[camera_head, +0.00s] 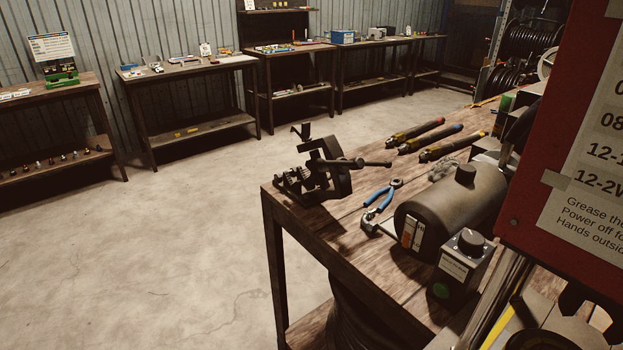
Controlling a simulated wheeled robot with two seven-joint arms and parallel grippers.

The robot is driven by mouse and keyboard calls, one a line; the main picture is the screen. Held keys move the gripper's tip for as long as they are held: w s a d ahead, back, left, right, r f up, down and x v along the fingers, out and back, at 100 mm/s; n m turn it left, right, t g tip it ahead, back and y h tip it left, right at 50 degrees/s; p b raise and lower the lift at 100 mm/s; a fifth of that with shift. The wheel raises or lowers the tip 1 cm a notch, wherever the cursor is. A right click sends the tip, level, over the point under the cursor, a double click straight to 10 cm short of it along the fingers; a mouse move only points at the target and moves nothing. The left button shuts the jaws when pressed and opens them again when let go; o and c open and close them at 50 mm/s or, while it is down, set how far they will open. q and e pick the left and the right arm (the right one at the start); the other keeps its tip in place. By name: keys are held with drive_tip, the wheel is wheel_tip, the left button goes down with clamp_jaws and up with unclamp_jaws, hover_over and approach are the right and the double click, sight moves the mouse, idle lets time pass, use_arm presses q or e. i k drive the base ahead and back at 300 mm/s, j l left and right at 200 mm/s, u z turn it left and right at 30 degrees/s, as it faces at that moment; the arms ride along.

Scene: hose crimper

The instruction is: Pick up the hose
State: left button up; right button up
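Several coils of black hose (527,40) hang on a rack at the far upper right, beyond the workbench. A dark, ridged, curved shape (372,318) shows under the near workbench; it looks like coiled hose, but the bench top hides most of it. No separate cut length of hose is clear to me. Neither of my grippers can be made out. Dark jaw-like shapes (574,300) at the lower right corner are cut off, and I cannot tell what they belong to.
The wooden workbench (345,228) carries a vise (325,172), blue-handled pliers (383,193), several marker-like tools (415,131), a dark motor cylinder (452,205) and a control box (465,258). A red sign panel (552,130) blocks the right. Open concrete floor (180,250) lies left.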

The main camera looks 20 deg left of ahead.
sight(400, 138)
drive_tip(key=j+u, duration=0.2)
drive_tip(key=j, duration=0.15)
drive_tip(key=i+j+u, duration=0.65)
drive_tip(key=j, duration=0.15)
drive_tip(key=i+j+u, duration=0.85)
drive_tip(key=i+z, duration=0.15)
drive_tip(key=i, duration=0.45)
drive_tip(key=i+j+z, duration=0.15)
drive_tip(key=i, duration=0.45)
drive_tip(key=i+l+z, duration=0.2)
drive_tip(key=z, duration=0.25)
drive_tip(key=i+l+z, duration=0.1)
drive_tip(key=i+z, duration=0.55)
drive_tip(key=z, duration=0.3)
drive_tip(key=i+j+z, duration=0.15)
drive_tip(key=i+z, duration=0.15)
drive_tip(key=z, duration=0.15)
drive_tip(key=i+j+z, duration=0.2)
drive_tip(key=z, duration=0.25)
drive_tip(key=i, duration=0.1)
